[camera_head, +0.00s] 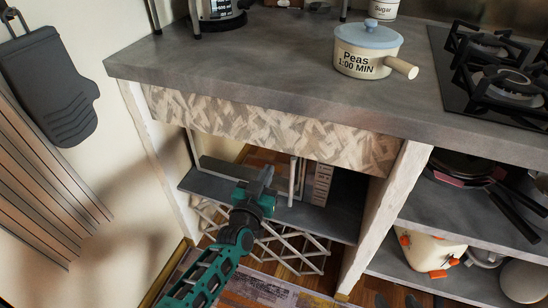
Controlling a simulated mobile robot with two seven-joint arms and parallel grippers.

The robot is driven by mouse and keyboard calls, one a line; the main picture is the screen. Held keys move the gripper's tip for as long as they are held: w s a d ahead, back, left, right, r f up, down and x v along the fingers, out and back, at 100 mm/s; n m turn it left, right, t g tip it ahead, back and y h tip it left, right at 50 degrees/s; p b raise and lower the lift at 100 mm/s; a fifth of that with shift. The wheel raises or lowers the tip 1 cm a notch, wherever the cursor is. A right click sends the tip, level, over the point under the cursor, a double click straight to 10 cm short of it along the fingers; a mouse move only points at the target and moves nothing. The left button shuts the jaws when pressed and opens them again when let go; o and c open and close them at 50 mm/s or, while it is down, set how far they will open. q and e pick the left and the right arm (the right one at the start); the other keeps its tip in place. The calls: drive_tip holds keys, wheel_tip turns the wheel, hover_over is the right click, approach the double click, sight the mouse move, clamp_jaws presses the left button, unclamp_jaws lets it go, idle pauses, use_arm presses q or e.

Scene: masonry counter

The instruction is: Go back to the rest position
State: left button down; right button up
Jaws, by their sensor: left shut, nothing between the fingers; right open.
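My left gripper (265,177) is on the teal arm that comes in from the lower left. It is shut and empty, in front of the open shelf bay under the counter. My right gripper (397,301) shows only as two dark fingertips, spread apart, at the bottom edge right of centre. It is open and looks empty; the rest of it is out of frame. I see no marker of a rest position.
The counter (240,62) overhangs a patterned front panel (270,128) and a lower shelf (325,220). A pot labelled Peas (362,52) stands on top. A stove (500,75), pans (465,168) and a black mitt (50,85) are at the sides.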

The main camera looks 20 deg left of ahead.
use_arm(q)
drive_tip(key=s+d+m+g+h+p, duration=0.15)
drive_tip(key=s+g, duration=0.25)
drive_tip(key=s, duration=0.7)
drive_tip(key=s+d+m+g+h, duration=0.1)
drive_tip(key=s+d+g+h, duration=0.15)
drive_tip(key=s, duration=0.85)
drive_tip(key=a+r+y+p, duration=0.2)
drive_tip(key=r+p, duration=0.6)
drive_tip(key=p, duration=0.5)
drive_tip(key=shift+s+a+g, duration=0.25)
drive_tip(key=shift+a+g, duration=0.1)
drive_tip(key=shift+a, duration=0.25)
use_arm(e)
drive_tip(key=s+d+r, duration=0.1)
drive_tip(key=d+r, duration=0.2)
drive_tip(key=r, duration=0.8)
drive_tip(key=shift+h, duration=0.4)
use_arm(q)
drive_tip(key=shift+f, duration=0.1)
use_arm(e)
drive_tip(key=shift+s+a, duration=0.1)
drive_tip(key=shift+a, duration=0.05)
